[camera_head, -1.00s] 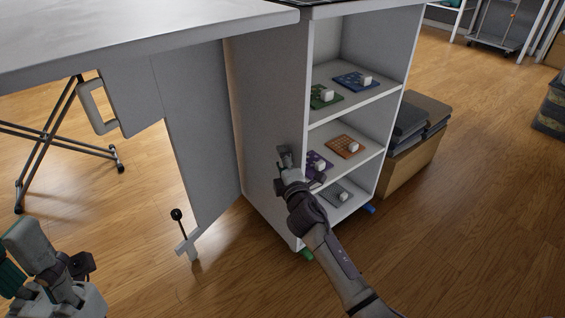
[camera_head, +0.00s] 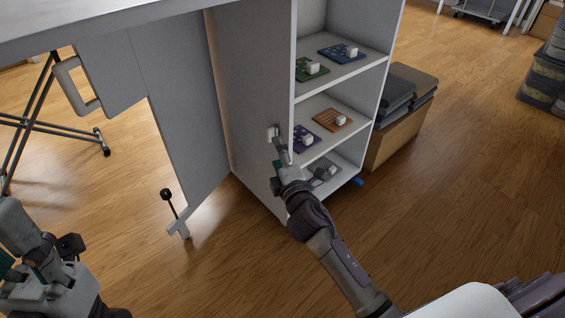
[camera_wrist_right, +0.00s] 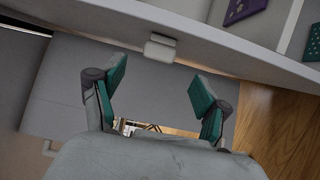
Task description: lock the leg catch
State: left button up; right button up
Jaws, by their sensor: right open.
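A small white catch (camera_head: 272,133) sits on the side wall of the cabinet, near its front edge. It also shows in the right wrist view (camera_wrist_right: 160,47), beyond the fingertips. My right gripper (camera_wrist_right: 158,75) is open and empty, with teal-padded fingers apart and not touching the catch. In the head view the right gripper (camera_head: 283,158) is just below the catch. A hinged grey leg panel (camera_head: 188,110) stands left of the cabinet, with a black-knobbed lever (camera_head: 170,203) and pale foot at its lower end. My left gripper (camera_head: 35,245) is at lower left; its jaw opening is unclear.
The cabinet's open shelves (camera_head: 340,85) hold coloured boards with white blocks. A tabletop (camera_head: 90,20) overhangs the panel. A cardboard box (camera_head: 395,140) with folded dark cloth stands right of the cabinet. The wooden floor in front is largely clear.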

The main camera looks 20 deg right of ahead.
jog(key=s, duration=0.4)
jog(key=shift+a, duration=0.1)
dwell(0.3)
